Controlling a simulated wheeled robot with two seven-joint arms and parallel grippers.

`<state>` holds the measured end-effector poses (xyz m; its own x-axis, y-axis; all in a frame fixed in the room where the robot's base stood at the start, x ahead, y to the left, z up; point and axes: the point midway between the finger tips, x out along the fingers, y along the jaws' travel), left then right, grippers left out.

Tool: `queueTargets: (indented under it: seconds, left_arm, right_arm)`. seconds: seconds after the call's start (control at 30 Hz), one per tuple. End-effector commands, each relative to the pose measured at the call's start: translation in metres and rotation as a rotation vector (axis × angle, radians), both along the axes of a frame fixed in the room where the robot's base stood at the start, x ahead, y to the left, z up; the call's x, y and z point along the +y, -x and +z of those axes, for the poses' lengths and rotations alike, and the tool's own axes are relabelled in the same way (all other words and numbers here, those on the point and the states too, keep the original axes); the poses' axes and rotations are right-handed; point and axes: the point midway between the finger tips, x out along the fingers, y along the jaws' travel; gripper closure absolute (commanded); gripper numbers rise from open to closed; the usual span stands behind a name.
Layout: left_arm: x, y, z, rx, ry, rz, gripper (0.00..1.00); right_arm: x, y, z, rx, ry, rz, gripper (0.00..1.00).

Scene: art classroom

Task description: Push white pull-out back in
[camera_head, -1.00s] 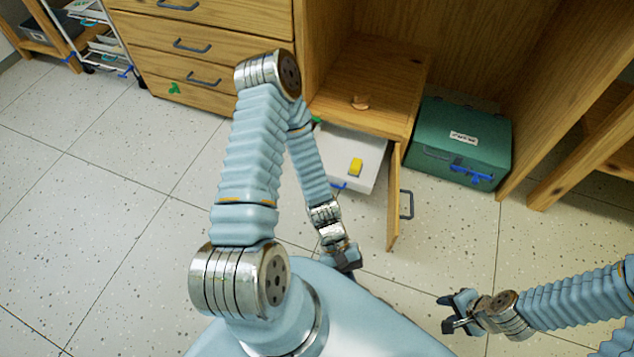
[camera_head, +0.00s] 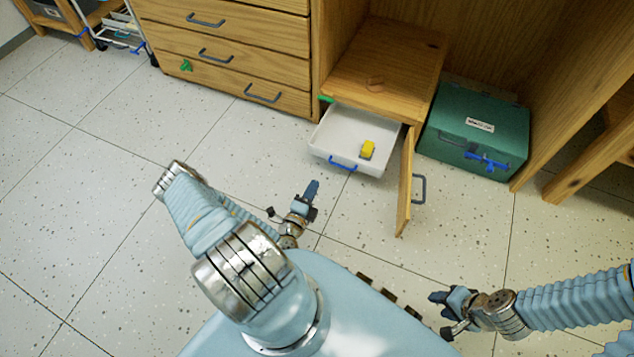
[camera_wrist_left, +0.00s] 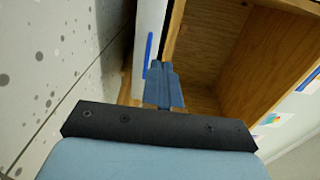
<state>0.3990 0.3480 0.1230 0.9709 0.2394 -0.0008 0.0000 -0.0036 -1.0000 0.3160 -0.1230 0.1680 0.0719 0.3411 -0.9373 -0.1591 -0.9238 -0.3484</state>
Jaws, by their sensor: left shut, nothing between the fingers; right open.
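My right gripper (camera_head: 440,312) is open and empty over the floor at the lower right.
The cabinet's wooden door (camera_head: 405,185) stands open just right of the pull-out. A green box (camera_head: 474,140) sits further right. Wooden drawers (camera_head: 225,45) stand to the left. The tiled floor (camera_head: 110,170) at left is clear.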

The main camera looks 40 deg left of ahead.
Motion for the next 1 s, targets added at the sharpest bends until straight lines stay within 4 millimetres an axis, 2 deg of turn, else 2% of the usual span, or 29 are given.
queueTargets:
  seconds: [0.3,0.5,0.7,1.0]
  left_arm:
    - [0.015,-0.066,-0.002,-0.002,-0.005,-0.006,1.0]
    - [0.023,-0.1,-0.001,-0.003,-0.005,-0.006,1.0]
    - [0.027,-0.115,0.0,-0.001,-0.003,-0.006,1.0]
    - [0.027,-0.117,0.001,0.0,-0.003,-0.006,1.0]
  right_arm:
    - [0.0,-0.001,-0.014,-0.002,0.001,-0.003,0.57]
    - [-0.001,-0.001,-0.021,-0.004,0.002,-0.004,0.57]
    - [-0.001,-0.001,-0.024,-0.004,0.002,-0.005,0.57]
    - [-0.001,-0.001,-0.024,-0.005,0.002,-0.005,0.57]
